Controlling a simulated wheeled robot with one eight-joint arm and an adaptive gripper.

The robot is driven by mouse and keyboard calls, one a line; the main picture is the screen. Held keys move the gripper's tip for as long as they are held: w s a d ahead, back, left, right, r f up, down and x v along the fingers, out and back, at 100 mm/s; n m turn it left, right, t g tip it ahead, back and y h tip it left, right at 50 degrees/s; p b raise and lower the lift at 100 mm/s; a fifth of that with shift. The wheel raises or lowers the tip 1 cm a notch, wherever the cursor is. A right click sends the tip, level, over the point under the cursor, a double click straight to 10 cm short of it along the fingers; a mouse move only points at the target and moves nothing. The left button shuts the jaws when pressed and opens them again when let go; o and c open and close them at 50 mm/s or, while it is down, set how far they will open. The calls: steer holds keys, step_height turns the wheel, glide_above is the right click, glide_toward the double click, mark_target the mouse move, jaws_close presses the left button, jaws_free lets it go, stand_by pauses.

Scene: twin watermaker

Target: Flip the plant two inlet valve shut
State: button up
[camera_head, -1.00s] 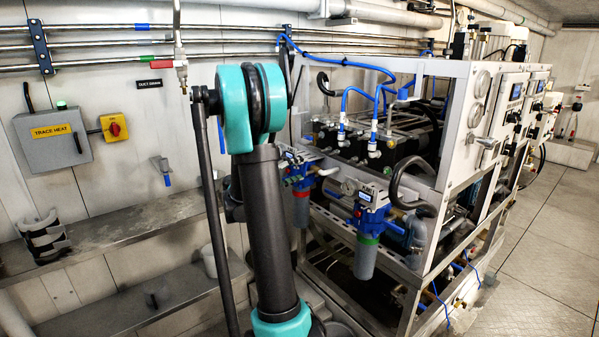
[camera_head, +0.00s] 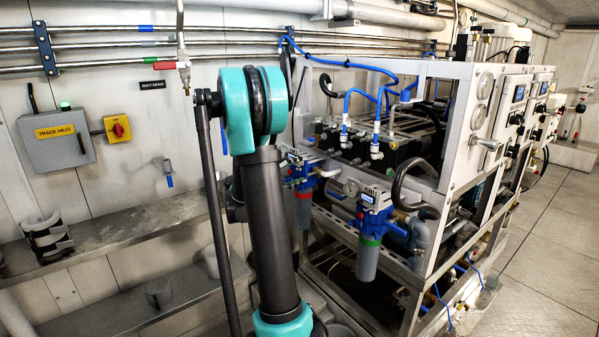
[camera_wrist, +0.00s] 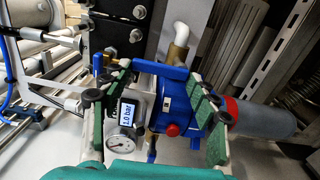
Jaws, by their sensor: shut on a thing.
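In the wrist view the blue valve lever (camera_wrist: 161,70) lies crosswise between the tips of my gripper (camera_wrist: 160,72), whose green-padded fingers are shut on it. The lever sits by a brass fitting and a white pipe elbow (camera_wrist: 181,32). Beyond the fingers is a blue filter head (camera_wrist: 178,105) with a red ring and a grey bowl. A small display reading 1.0 bar (camera_wrist: 127,115) and a round gauge (camera_wrist: 122,142) are beside it. No label naming the valve is readable.
A second filter with a green ring (camera_head: 368,255) hangs on the front of the metal frame (camera_head: 412,300). Blue hoses (camera_head: 350,68) run above. A trace heat box (camera_head: 57,139) is on the left wall above a shelf (camera_head: 110,238). Floor is clear at right.

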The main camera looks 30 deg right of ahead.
steer(key=o, duration=1.1)
steer(key=shift+a, duration=0.15)
steer(key=a, duration=0.7)
steer(key=s+a, duration=0.1)
steer(key=a, duration=0.3)
steer(key=shift+a, duration=0.35)
steer(key=s+a+f+t+y, duration=0.2)
steer(key=s+a+f+y, duration=0.4)
steer(key=s+f+y, duration=0.45)
steer(key=s+a+f+y, duration=0.2)
steer(key=s+a+f, duration=0.1)
steer(key=a, duration=0.2)
steer(key=s+a+f+y, duration=0.3)
steer(key=s+a, duration=0.1)
steer(key=a, duration=0.2)
steer(key=s+a+f+m+t+y, duration=0.1)
steer(key=s+a+f+y, duration=0.1)
steer(key=s+a+f, duration=0.2)
steer(key=shift+a+y, duration=0.25)
steer(key=shift+a, duration=0.6)
